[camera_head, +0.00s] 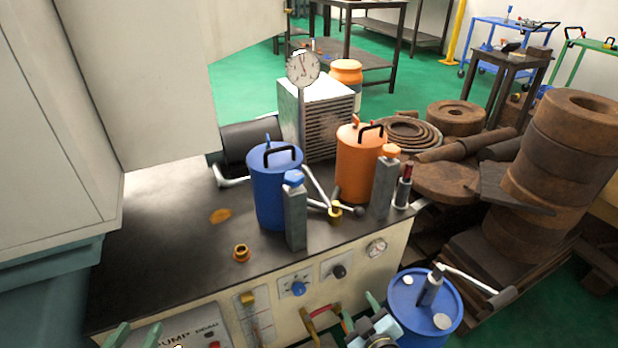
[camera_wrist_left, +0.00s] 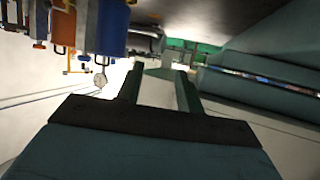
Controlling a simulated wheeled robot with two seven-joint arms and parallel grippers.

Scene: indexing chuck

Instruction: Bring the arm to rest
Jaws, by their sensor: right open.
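My left gripper (camera_head: 145,338) shows only by its green fingertips at the bottom left edge of the head view, in front of the pump panel. In the left wrist view, its two dark green fingers (camera_wrist_left: 160,78) stand apart with nothing held between them. My right gripper (camera_head: 360,314) is at the bottom centre of the head view, in front of the cabinet's front face, beside the blue drum. It is open, and I see nothing held in it. Most of both arms is out of view.
A dark-topped cabinet (camera_head: 165,245) carries a blue canister (camera_head: 268,195), an orange canister (camera_head: 355,165) and a dial gauge (camera_head: 303,68). A blue drum (camera_head: 405,318) stands at the front right. Rusty rings (camera_head: 575,140) are stacked at the right.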

